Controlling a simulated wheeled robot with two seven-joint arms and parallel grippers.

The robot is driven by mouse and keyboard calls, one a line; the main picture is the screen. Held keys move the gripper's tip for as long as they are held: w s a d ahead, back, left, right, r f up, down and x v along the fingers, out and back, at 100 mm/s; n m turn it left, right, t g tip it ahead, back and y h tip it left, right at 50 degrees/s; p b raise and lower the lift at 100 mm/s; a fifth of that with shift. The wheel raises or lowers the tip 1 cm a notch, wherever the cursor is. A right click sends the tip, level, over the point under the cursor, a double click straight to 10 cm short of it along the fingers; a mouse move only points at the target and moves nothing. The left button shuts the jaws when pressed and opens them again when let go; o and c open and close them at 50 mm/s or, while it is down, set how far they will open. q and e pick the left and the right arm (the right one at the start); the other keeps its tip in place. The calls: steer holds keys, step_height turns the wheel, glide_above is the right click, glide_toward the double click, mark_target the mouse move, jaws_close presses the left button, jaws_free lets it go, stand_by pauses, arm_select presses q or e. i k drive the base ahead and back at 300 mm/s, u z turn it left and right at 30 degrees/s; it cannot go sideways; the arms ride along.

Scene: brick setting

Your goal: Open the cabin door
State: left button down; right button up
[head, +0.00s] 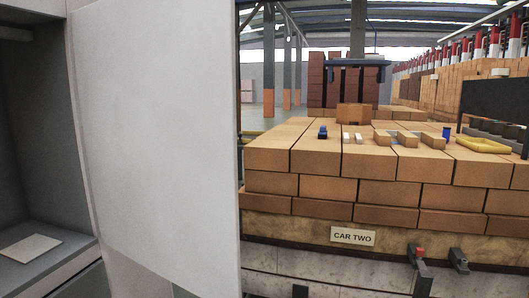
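A large plain white panel (160,130), which looks like the cabin door, fills the left-middle of the head view. Its left edge meets a pale frame (82,150) and its right edge stands free in front of the brick stack. To the left of it is an open grey interior (35,130) with a ledge and a flat pale plate (30,247) on it. No handle shows on the visible face of the panel. The panel hides what is behind it. Neither of my grippers is in view.
A brick stack (370,190) labelled CAR TWO (352,236) stands to the right, with a yellow tray (482,145) and small items on top. Two dark fittings (420,262) jut from its lower front. Columns and more bricks stand behind.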

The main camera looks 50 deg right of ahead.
mark_target(156, 79)
steer(key=z, duration=2.45)
steer(key=i, duration=0.65)
steer(key=z, duration=1.45)
steer(key=i, duration=0.7)
steer(key=u, duration=3.95)
